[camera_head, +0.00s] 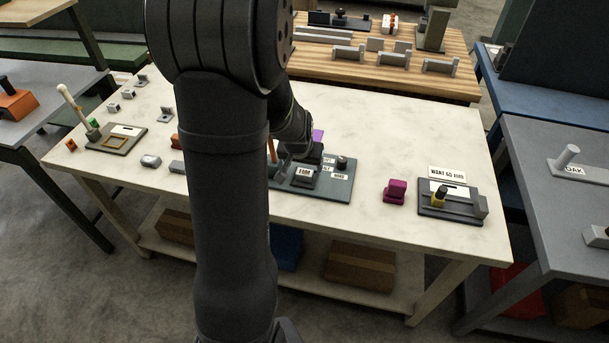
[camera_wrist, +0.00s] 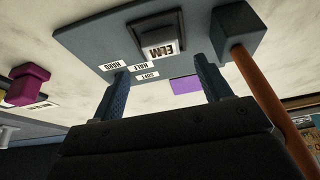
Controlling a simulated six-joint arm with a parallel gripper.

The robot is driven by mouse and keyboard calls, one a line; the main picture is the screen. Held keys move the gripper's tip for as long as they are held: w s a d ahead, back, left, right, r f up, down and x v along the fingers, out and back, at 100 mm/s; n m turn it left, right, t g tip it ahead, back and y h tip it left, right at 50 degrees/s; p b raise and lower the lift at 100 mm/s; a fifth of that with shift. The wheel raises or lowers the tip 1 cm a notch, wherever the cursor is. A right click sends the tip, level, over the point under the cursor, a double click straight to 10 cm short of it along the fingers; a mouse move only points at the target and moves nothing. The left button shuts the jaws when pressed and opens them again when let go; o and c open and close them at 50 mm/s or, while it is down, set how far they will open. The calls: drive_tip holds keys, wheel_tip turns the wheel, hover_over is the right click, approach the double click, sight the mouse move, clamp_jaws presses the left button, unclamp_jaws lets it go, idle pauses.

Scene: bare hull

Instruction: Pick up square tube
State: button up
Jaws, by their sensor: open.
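I cannot tell for certain which piece is the square tube. Small grey pieces stand on the left of the pale bench, one with a dark square opening (camera_head: 127,94) and a similar one (camera_head: 112,107) beside it. My arm hides part of the bench in the head view.
An orange-brown rod (camera_wrist: 270,95) stands close beside my gripper. A purple piece (camera_wrist: 186,85) lies near the plate. On the bench (camera_head: 360,135), a magenta part (camera_head: 395,190) and a dark fixture (camera_head: 462,211) are at right. The bench's back right is clear.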

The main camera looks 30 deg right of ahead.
sight(304, 172)
drive_tip(key=shift+a+x, duration=0.1)
drive_tip(key=shift+x, duration=1.25)
drive_tip(key=shift+a+x, duration=0.15)
drive_tip(key=shift+x, duration=1.2)
drive_tip(key=shift+c, duration=0.2)
drive_tip(key=c, duration=1)
